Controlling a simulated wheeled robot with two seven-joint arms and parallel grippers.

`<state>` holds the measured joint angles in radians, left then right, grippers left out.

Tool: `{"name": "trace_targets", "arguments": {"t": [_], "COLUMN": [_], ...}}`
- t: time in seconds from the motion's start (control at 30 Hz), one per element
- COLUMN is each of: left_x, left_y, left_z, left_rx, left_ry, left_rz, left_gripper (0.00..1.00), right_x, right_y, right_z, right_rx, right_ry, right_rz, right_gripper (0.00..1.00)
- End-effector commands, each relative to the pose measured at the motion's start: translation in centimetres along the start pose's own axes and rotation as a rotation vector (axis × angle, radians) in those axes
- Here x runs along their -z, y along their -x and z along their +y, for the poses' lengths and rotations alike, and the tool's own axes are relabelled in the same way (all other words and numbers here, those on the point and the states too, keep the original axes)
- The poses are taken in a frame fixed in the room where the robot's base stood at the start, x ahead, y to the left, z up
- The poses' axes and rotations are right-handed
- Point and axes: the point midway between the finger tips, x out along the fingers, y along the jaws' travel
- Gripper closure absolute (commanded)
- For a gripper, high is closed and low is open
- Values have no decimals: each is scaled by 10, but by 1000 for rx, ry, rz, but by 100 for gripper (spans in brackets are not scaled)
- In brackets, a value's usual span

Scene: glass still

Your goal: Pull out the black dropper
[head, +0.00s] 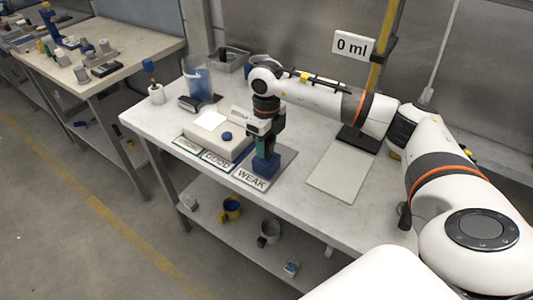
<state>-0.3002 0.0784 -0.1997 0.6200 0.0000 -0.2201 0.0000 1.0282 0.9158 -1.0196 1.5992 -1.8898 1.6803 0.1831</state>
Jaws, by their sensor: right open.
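My right arm reaches in from the right across the white table (397,190). Its gripper (265,148) points down over the mat labelled WEAK (252,180) at the table's front. A dark blue block-like piece (265,167) stands on that mat right at the fingertips. I cannot tell whether the fingers touch it. I cannot pick out the black dropper with certainty; the gripper and arm hide part of that area. A white cup (157,95) at the left holds an upright piece with a blue top (148,66). My left gripper is not in view.
A pale box with a blue knob (227,136) stands left of the gripper. A glass beaker with blue contents (197,83) is behind it. A stand carries a 0 ml sign (353,46); its white board (341,171) is bare. Mugs (231,208) sit on the lower shelf.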

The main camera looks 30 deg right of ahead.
Motion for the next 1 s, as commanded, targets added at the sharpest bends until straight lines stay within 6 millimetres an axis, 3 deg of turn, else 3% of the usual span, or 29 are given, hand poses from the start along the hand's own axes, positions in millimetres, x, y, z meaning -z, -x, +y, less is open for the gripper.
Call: {"name": "trace_targets", "arguments": {"t": [0.2, 0.5, 1.0], "left_x": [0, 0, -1], "left_y": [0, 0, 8], "left_z": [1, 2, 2], "left_rx": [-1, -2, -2], "left_ry": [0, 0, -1], "left_rz": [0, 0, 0], "left_gripper": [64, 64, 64], "right_x": [0, 0, 0], "right_y": [0, 1, 12], "right_z": [0, 0, 0], "right_rx": [0, 0, 0], "right_ry": [0, 0, 0], "right_rz": [0, 1, 2], "right_gripper": [55, 100, 100]}}
